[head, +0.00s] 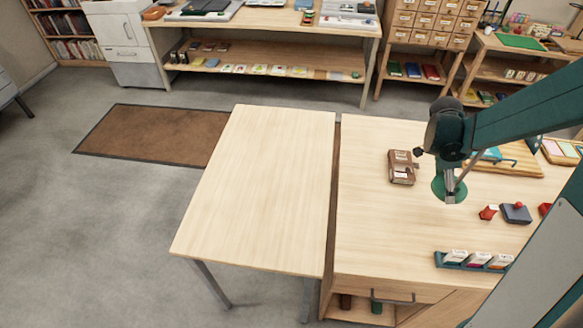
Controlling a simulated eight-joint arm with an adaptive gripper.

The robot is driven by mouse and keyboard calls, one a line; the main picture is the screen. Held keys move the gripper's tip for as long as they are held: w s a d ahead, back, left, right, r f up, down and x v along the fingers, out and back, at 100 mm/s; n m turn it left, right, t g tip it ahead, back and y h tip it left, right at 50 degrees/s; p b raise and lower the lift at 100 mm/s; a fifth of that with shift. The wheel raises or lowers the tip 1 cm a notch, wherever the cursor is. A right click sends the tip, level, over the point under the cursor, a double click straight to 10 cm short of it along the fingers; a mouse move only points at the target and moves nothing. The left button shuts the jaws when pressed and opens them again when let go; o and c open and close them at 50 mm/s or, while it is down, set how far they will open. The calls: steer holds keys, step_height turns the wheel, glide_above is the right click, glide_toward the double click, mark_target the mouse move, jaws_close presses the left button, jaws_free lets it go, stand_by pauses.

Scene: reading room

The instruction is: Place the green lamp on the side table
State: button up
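A round green piece (439,190), which looks like part of the green lamp, shows on the desk (375,230) directly under my wrist. The rest of it is hidden or merges with my teal arm. My gripper (455,182) points down over this piece; its fingers are small and partly hidden, so I cannot tell whether they touch or hold it. The bare light-wood table left of the desk, which fits the side table (265,190), has an empty top.
A brown box-like object (402,167) stands just left of my gripper. A red item (488,212), a dark box with a red knob (516,213) and a card rack (474,261) lie nearer the front. A wooden tray (535,168) is behind. A narrow gap separates the tables.

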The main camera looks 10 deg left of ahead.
steer(key=w+a+n+t, duration=0.2)
steer(key=w+a+n, duration=0.3)
steer(key=w+a, duration=0.6)
steer(key=n+t+y, duration=0.3)
steer(key=n+y, duration=0.1)
steer(key=n, duration=0.8)
glide_above(298, 143)
steer(key=s, duration=0.1)
steer(key=shift+s+r, duration=0.2)
steer(key=shift+f, duration=0.15)
steer(key=shift+f, duration=3)
steer(key=shift+f+b, duration=0.5)
steer(key=shift+f, duration=1.4)
steer(key=shift+f, duration=0.1)
